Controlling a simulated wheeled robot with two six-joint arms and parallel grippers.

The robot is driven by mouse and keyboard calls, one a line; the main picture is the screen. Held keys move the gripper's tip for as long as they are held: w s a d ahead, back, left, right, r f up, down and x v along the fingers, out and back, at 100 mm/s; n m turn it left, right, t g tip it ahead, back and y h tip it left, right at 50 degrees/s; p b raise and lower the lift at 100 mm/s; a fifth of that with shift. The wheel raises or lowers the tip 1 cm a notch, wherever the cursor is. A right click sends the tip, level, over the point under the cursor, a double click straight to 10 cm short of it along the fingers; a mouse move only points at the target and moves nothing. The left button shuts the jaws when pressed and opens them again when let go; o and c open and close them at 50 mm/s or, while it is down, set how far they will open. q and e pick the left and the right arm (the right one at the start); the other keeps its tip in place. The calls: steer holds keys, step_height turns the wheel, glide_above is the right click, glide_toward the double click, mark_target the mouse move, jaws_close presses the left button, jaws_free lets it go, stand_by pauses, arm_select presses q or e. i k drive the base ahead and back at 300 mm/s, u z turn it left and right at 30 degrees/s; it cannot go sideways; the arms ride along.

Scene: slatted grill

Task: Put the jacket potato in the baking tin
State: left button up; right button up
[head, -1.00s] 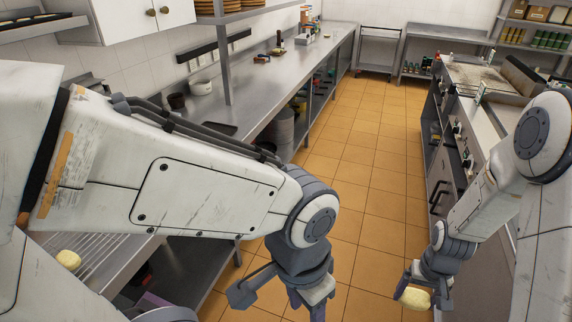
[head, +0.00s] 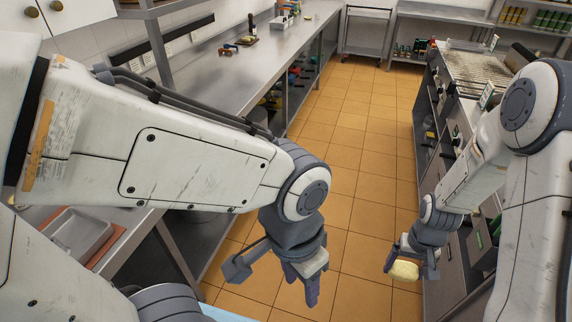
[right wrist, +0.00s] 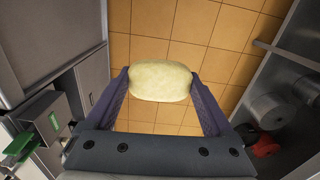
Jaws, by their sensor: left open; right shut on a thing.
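The jacket potato (head: 404,271) is a pale yellow oval held in my right gripper (head: 407,266), above the tiled floor at the lower right of the head view. In the right wrist view the potato (right wrist: 160,81) sits between the two fingers of the right gripper (right wrist: 160,88), which is shut on it. My left gripper (head: 276,277) is open and empty over the floor, near the middle of the head view. A grey rectangular tin (head: 78,236), likely the baking tin, lies at the lower left, partly hidden by my left arm.
A steel counter (head: 262,62) with a shelf below runs along the left. Cooking units with a griddle (head: 486,72) line the right. The tiled floor (head: 346,185) between them is clear, and a trolley (head: 368,30) stands at the far end.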

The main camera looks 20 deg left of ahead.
mark_target(83, 232)
steer(key=u, duration=0.45)
steer(key=i, duration=0.9)
steer(key=u, duration=1.5)
steer(key=i, duration=0.6)
steer(key=u, duration=0.55)
